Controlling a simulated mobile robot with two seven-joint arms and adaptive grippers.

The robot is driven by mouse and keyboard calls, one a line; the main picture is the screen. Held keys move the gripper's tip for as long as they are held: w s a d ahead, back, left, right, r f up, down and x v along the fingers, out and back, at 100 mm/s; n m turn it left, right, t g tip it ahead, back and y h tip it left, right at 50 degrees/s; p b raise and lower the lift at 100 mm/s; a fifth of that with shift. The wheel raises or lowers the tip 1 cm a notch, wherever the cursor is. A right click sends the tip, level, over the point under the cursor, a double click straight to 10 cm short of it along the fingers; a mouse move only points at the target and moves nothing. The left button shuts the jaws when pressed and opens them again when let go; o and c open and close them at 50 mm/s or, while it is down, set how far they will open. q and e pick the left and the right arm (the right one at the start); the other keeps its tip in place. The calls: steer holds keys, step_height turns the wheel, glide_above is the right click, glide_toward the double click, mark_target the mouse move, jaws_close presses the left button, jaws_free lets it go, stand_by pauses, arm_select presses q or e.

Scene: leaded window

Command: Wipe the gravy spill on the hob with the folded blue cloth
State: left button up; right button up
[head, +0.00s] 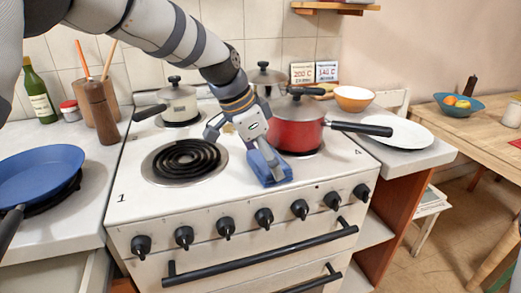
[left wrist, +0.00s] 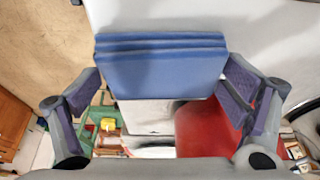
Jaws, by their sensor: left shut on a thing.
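My left gripper (head: 258,148) is over the white hob (head: 135,205), between the black coil ring and the red pot. It is shut on the folded blue cloth (head: 270,168), which hangs below it at the hob's front part. In the left wrist view the cloth (left wrist: 160,68) shows as stacked blue layers between the two fingers. I cannot tell whether the cloth touches the hob. The gripper and cloth hide part of the hob. My right gripper is not in view.
The red pot (head: 296,130) stands close right of the gripper, its black handle pointing right. The black coil ring (head: 185,160) is at the left. Two grey lidded pots (head: 179,102) (head: 267,80) stand behind. A white plate (head: 398,134) lies on the right counter.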

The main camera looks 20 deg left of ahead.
arm_select(q)
steer(key=shift+f, duration=0.15)
steer(key=shift+r, duration=3.05)
steer(key=shift+r, duration=0.1)
steer(key=shift+r, duration=1.45)
